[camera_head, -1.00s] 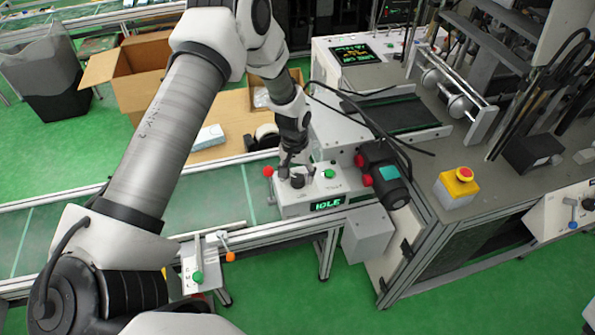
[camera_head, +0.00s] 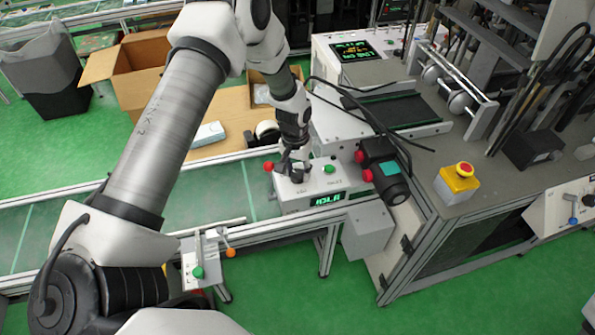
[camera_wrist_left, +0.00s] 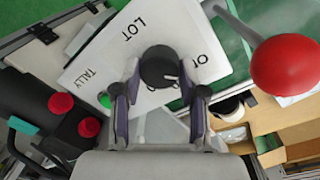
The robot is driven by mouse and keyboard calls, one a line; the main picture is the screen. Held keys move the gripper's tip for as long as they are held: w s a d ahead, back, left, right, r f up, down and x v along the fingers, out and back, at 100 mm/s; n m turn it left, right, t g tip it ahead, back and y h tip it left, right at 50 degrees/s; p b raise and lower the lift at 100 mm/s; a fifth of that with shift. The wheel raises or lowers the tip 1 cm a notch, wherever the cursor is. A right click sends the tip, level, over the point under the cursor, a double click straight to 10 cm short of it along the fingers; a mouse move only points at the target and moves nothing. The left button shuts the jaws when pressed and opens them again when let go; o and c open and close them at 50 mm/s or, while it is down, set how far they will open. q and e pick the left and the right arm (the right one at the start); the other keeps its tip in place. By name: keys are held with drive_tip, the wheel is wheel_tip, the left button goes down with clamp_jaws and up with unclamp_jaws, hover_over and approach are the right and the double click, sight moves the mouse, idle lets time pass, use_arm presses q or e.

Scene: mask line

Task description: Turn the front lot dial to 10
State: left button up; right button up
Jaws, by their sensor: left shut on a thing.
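The lot dial is a round black knob (camera_wrist_left: 158,66) on a white control box (camera_head: 290,205), with "LOT" printed beside it in the left wrist view. In the head view the dial (camera_head: 297,177) is partly hidden by my left gripper (camera_head: 293,166). The left gripper (camera_wrist_left: 159,74) is shut on the dial, one finger on each side. A pale pointer mark shows on the dial's face near the right finger. The box's green display (camera_head: 328,199) seems to read "IDLA", but the letters are small. My right gripper is not in view.
A red ball-topped lever (camera_wrist_left: 287,64) stands close to the gripper. A green button (camera_head: 329,169) is on the box top. A dark motor with red knobs (camera_head: 383,172) is right of the box. The conveyor (camera_head: 140,232) runs left, mostly clear.

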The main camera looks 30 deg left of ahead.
sight(298, 170)
use_arm(q)
drive_tip(key=m+b, duration=0.2)
drive_tip(key=m, duration=0.2)
drive_tip(key=shift+f, duration=0.2)
drive_tip(key=m+b, duration=0.1)
drive_tip(key=m, duration=0.3)
drive_tip(key=shift+d+r+m+g, duration=0.1)
drive_tip(key=shift+m+g, duration=0.2)
drive_tip(key=o, duration=1.1)
drive_tip(key=shift+o, duration=0.2)
drive_tip(key=shift+w, duration=0.1)
wheel_tip(298, 170, up, 12)
drive_tip(key=shift+w+a, duration=0.2)
drive_tip(key=shift+w, duration=0.05)
